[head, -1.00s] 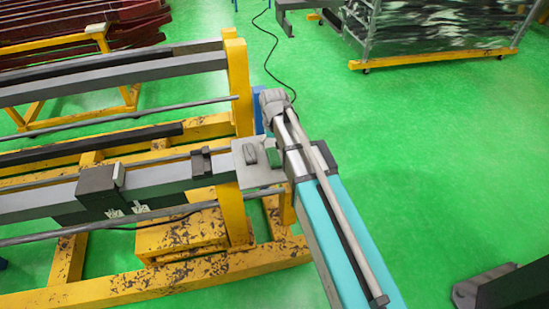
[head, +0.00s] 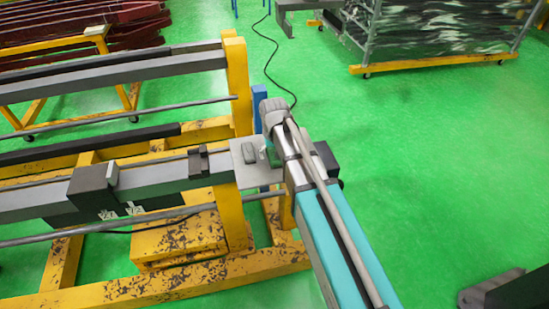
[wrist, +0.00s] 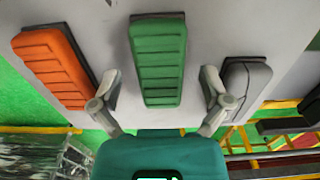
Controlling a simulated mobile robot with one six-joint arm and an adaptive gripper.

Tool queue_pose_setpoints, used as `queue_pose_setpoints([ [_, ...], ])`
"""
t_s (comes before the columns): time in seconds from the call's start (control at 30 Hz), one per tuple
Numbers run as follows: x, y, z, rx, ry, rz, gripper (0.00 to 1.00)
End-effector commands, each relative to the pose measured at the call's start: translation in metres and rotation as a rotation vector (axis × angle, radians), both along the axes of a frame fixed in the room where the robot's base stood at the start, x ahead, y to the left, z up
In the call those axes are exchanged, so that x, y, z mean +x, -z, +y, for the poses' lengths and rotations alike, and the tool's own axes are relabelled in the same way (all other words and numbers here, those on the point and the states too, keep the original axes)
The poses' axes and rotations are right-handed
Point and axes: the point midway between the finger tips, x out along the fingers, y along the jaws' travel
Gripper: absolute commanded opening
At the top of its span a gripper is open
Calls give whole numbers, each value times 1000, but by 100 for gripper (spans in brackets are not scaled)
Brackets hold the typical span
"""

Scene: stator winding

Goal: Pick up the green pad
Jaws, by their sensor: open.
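The green pad (wrist: 158,62) lies on a light grey plate (wrist: 208,22), in the upper middle of the wrist view. It is ribbed, with a dark base edge. My gripper (wrist: 160,78) is open, with one finger on each side of the pad's near end. The fingers stand apart from it, and nothing is held. The gap in height between fingers and plate is hard to judge. In the head view the plate (head: 240,180) sits at the end of the yellow frame. My arm covers most of the gripper and the green pad there.
An orange pad (wrist: 54,68) lies left of the green pad and a grey pad (wrist: 248,82) right of it, both near the fingers. A yellow frame (head: 236,100) with long bars stands left of my arm. Green floor (head: 430,190) is clear to the right.

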Motion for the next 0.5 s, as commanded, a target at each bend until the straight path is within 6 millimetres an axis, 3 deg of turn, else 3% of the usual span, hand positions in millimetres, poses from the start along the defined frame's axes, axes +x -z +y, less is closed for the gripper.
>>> queue_pose_setpoints([
  [0.4,0,0,0,0,0,0,97],
  [0.5,0,0,0,0,0,0,80],
])
